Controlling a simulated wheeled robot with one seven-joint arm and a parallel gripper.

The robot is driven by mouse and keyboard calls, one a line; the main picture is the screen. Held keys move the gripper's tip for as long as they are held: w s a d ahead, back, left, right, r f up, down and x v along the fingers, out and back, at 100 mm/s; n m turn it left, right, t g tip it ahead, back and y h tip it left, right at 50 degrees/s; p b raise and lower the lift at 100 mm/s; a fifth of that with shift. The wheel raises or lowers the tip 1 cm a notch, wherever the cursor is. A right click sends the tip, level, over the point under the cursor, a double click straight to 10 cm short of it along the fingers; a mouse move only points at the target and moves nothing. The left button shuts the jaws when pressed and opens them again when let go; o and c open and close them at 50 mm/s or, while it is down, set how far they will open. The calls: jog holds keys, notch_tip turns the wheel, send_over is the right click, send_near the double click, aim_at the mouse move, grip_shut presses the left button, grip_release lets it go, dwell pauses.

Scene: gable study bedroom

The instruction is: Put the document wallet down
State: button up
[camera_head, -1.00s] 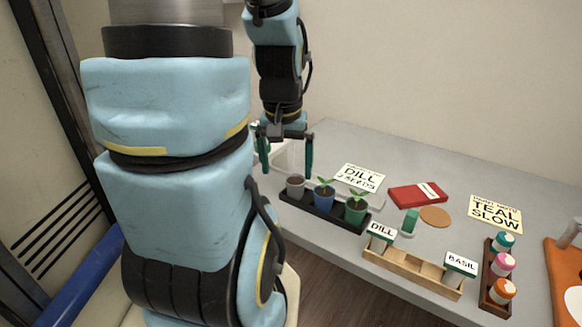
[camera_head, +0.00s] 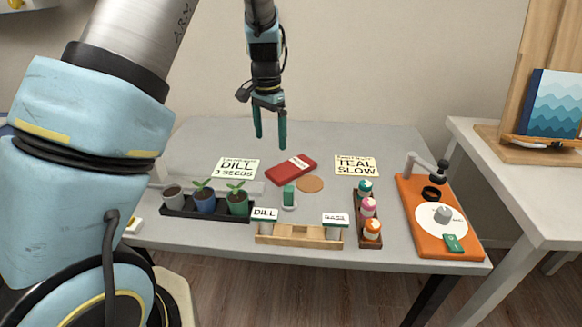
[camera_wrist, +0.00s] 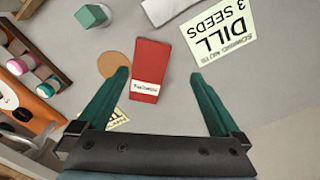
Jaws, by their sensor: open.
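The document wallet, a flat red piece (camera_head: 290,172) with a white label, lies on the grey table, left of the middle and beside a round cork coaster (camera_head: 310,184). My gripper (camera_head: 270,140) hangs above the table behind it, fingers pointing down, open and empty. In the wrist view the red wallet (camera_wrist: 152,64) shows between and beyond the two spread green fingers of my gripper (camera_wrist: 160,76), apart from both. The label's writing is too small to read surely.
A black tray of potted seedlings (camera_head: 167,211), a wooden rack (camera_head: 300,238), a paint bottle rack (camera_head: 362,240) and an orange board (camera_head: 455,245) line the front. A DILL card (camera_head: 235,168) and a TEAL card (camera_head: 357,166) lie behind. The table's back is clear.

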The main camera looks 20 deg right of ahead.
jog(key=d+m, duration=0.1)
jog(key=d, duration=0.3)
jog(key=p, duration=0.1)
send_over(287, 169)
jog(key=shift+m, duration=0.3)
jog(key=f, duration=0.5)
jog(key=shift+s+a, duration=0.2)
jog(key=shift+w+d+f+p, duration=0.1)
jog(key=shift+f+p, duration=0.45)
jog(key=shift+f, duration=1.05)
jog(key=shift+w+f+p, duration=0.1)
jog(key=shift+f+p, duration=0.45)
jog(key=shift+f, duration=1)
jog(key=shift+c, duration=0.2)
